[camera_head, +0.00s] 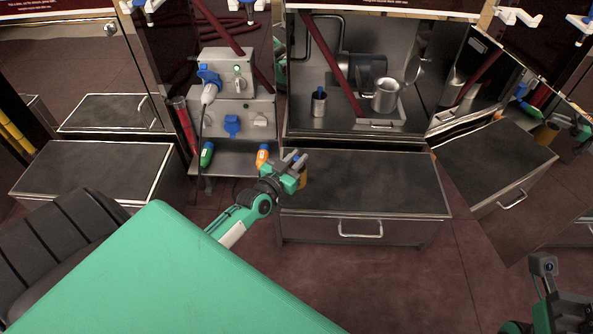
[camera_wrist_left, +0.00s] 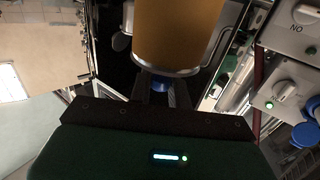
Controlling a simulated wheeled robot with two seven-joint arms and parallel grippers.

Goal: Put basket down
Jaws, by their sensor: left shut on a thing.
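The basket appears to be an orange-brown cylinder (camera_wrist_left: 178,35) with a metal rim, close in front of the fingers in the left wrist view. In the head view only a small brown part of it (camera_head: 303,177) shows beside my left gripper (camera_head: 297,163). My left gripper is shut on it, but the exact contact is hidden. In the head view it hangs at the left end of a dark-topped drawer unit (camera_head: 375,185); I cannot tell the height gap. My right gripper (camera_head: 543,267) is at the lower right, away from the basket; its fingers' opening is unclear.
A grey pump box with blue plugs (camera_head: 231,125) stands behind left. Green (camera_head: 207,154) and orange (camera_head: 262,155) bottles stand on its shelf. An open steel cabinet (camera_head: 345,85) holds a metal pot (camera_head: 386,96). The drawer unit's top is clear. Another low unit (camera_head: 95,170) is left.

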